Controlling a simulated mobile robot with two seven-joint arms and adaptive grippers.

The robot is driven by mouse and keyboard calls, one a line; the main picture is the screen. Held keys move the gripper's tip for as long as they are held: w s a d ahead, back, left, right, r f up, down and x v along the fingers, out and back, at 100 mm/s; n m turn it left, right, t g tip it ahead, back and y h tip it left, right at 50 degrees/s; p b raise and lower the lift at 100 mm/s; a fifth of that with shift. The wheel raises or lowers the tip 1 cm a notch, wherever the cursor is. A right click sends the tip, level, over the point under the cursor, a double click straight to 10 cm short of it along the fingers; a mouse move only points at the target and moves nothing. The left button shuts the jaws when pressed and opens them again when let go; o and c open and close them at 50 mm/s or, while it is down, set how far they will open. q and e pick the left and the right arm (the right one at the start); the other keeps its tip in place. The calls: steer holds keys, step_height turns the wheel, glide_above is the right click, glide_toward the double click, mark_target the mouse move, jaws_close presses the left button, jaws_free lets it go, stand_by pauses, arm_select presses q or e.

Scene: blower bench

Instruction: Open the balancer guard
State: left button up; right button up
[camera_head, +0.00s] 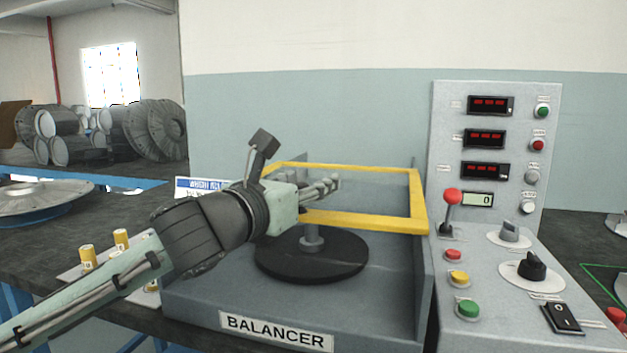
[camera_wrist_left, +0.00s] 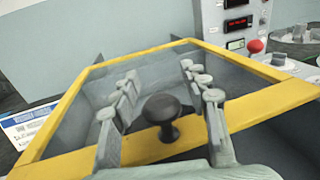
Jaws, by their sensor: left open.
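The balancer guard has a yellow frame (camera_head: 365,221) around a see-through panel and lies flat over the grey balancer housing (camera_head: 390,300). Its frame (camera_wrist_left: 62,108) also fills much of the left wrist view. A black mushroom-shaped knob (camera_wrist_left: 162,110) stands at the guard's front bar in the left wrist view. My left gripper (camera_head: 328,187) is above the guard, its fingers pointing right in the head view. In the left wrist view the open fingers (camera_wrist_left: 160,76) are on either side of the knob, with gaps visible. The gripper hides the knob in the head view. My right gripper is not seen.
A dark round turntable (camera_head: 310,262) is under the guard. A control panel (camera_head: 480,250) with a red-topped lever (camera_head: 452,197), buttons and dials stands right of the balancer. Yellow-topped cylinders (camera_head: 87,257) stand on a tray at left. A blue-and-white sign (camera_head: 200,186) is behind my arm.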

arm_select(q)
steer(key=shift+w+d, duration=0.2)
steer(key=shift+w, duration=0.15)
jaws_close()
stand_by(0.3)
